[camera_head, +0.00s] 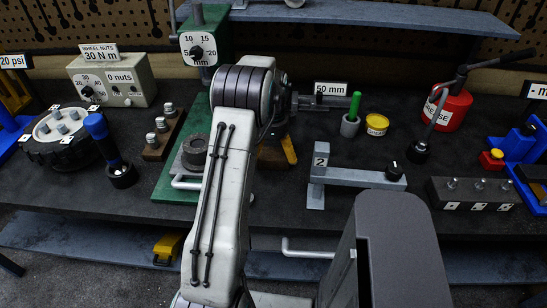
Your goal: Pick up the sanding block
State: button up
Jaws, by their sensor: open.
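I cannot pick out the sanding block with certainty. A low brown piece with an orange-tan part (289,150) lies on the dark bench just right of my arm. My arm hides its left side, so I cannot tell whether it is the block. My arm rises through the middle of the view and bends at a ringed joint above the bench. The fingers of my gripper cannot be made out behind this joint, so its distance from the piece is unclear.
A green-based press (170,180) stands left of my arm. On the right are a green-handled tool (354,106), a yellow tin (377,124), a grey bracket (360,178) and a red grease pot (449,108). Bare bench (260,212) shows near the front edge.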

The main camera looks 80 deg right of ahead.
aim_at(273, 156)
jog(key=shift+f+p, duration=0.5)
jog(key=shift+f, duration=1.65)
jog(key=shift+d, duration=0.1)
jog(key=c, duration=1.1)
jog(key=shift+r+b, duration=0.7)
jog(key=shift+r, duration=4.35)
jog(key=o, duration=0.7)
jog(key=c, duration=0.6)
jog(key=shift+o, duration=0.2)
